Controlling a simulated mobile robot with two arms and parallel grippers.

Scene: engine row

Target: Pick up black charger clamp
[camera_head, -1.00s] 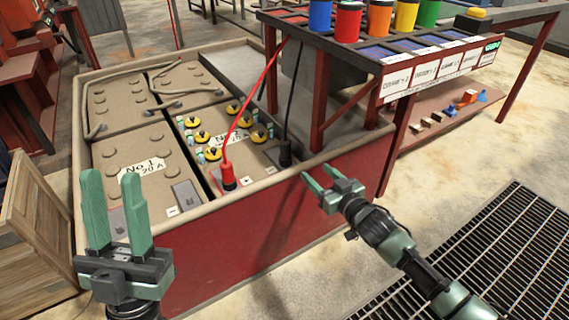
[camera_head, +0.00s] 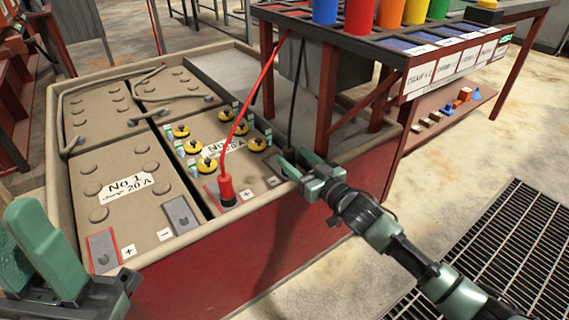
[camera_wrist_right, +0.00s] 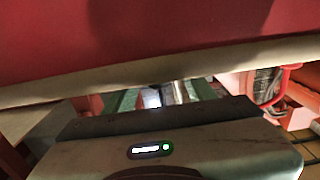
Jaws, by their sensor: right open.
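The black charger clamp (camera_head: 289,154) stands on the front right battery, at the lower end of a black cable (camera_head: 294,105). My right gripper (camera_head: 298,162) is open at the crate's front right rim, with its fingertips close to the clamp. I cannot tell whether the clamp is between the fingers. In the right wrist view the green fingers (camera_wrist_right: 162,96) are apart, mostly hidden behind the gripper body. My left gripper (camera_head: 28,252) is open and empty at the lower left, partly cut off.
A red charger clamp (camera_head: 226,190) stands left of the black one. Yellow-capped cells (camera_head: 206,165) sit behind it. The crate's rim (camera_head: 250,204) runs below my right gripper. A red-legged rack with coloured cups (camera_head: 360,18) stands close behind. A floor grate (camera_head: 500,250) lies right.

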